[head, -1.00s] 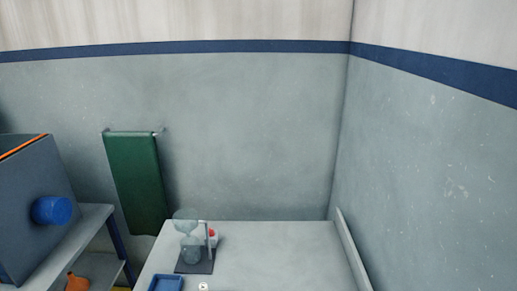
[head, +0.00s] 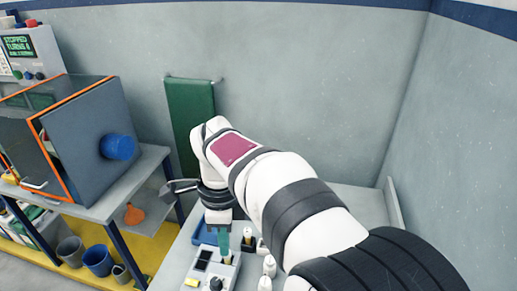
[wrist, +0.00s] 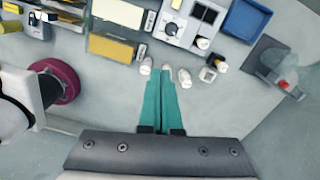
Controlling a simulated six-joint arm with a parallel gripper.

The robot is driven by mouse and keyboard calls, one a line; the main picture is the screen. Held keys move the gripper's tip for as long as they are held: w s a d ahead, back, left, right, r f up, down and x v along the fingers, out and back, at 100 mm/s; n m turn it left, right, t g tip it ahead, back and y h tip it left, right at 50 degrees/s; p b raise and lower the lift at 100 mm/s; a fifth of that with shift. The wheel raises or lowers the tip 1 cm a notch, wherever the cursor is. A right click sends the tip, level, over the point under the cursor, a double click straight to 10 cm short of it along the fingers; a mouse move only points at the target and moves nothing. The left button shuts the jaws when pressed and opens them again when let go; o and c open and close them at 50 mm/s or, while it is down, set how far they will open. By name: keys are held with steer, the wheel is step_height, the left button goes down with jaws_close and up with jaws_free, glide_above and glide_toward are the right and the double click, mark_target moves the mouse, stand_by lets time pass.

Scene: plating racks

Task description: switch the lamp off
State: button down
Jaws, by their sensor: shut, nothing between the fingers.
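My gripper (head: 223,250) has teal fingers pointing down over the bench, close to a pale control box (head: 207,270) with dark square switches and a black knob. In the wrist view the fingers (wrist: 164,80) lie together, empty, with their tips among small white-topped bottles (wrist: 184,77). The control box (wrist: 176,39) is beyond the tips in that view. Which contact the fingertips have, if any, I cannot tell. No lamp is clearly identifiable, and no lit glow shows on the box.
A blue tray (wrist: 246,20) lies beside the box. A dark-based stand with a red part (wrist: 284,82) is at the right in the wrist view. A grey cabinet with a blue knob (head: 118,147) stands on the left shelf. A green panel (head: 190,118) hangs on the wall.

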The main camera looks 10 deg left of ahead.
mark_target(189, 281)
steer(key=a+f+m, duration=0.2)
steer(key=a+f, duration=0.1)
steer(key=a, duration=0.6)
steer(key=shift+a+f+m, duration=0.2)
steer(key=shift+a+m, duration=0.1)
steer(key=shift+m, duration=0.1)
step_height(189, 281, down, 14)
steer(key=shift+r, duration=0.1)
steer(key=shift+d, duration=0.1)
steer(key=shift+d+f, duration=0.1)
steer(key=shift+f, duration=0.3)
steer(key=shift+a+r, duration=0.15)
steer(key=shift+a, duration=0.75)
